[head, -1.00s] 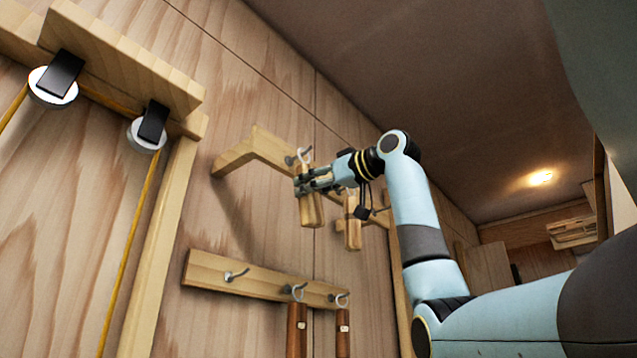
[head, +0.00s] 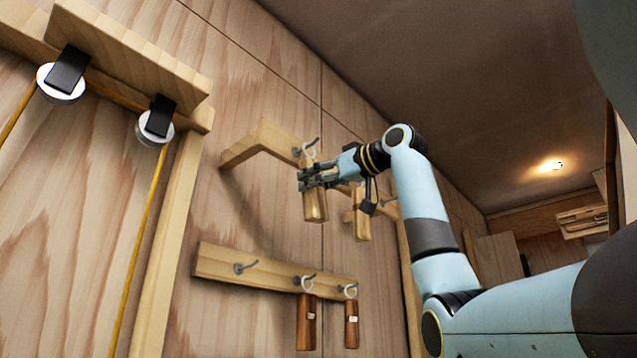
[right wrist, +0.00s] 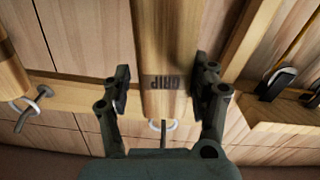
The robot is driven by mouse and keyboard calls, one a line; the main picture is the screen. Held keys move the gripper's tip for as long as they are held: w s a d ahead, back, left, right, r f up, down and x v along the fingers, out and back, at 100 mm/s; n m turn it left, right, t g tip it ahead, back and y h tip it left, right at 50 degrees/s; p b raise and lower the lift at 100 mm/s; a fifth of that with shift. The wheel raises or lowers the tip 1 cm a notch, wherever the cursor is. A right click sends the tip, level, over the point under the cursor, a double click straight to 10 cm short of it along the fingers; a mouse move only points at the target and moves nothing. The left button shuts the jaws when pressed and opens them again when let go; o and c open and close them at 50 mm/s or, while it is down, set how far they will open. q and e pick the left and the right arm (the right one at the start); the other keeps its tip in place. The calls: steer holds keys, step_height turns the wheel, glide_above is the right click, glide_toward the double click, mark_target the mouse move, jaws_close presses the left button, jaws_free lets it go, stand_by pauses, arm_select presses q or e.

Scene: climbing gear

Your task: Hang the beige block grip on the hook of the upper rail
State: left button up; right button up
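The beige block grip (head: 314,207) hangs upright below the left part of the upper rail (head: 268,140). Its white ring (head: 308,149) appears to be around the rail's metal hook (head: 297,152); the ring also shows beside a hook in the right wrist view (right wrist: 154,125). My right gripper (head: 302,181) is around the block. In the right wrist view its two fingers (right wrist: 160,92) stand on either side of the block (right wrist: 166,50), with a narrow gap at the left finger, so it looks open. The right finger's contact is unclear. My left gripper is out of view.
A second beige block (head: 361,226) hangs on the upper rail to the right. The lower rail (head: 220,262) has an empty hook (head: 244,268) and two brown grips (head: 306,322). Pulleys (head: 61,82) with yellow rope are at the left.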

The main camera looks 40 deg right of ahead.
steer(key=shift+o, duration=1.1)
steer(key=shift+s, duration=0.15)
steer(key=s, duration=1.1)
steer(key=shift+s+d, duration=0.35)
steer(key=shift+d, duration=0.1)
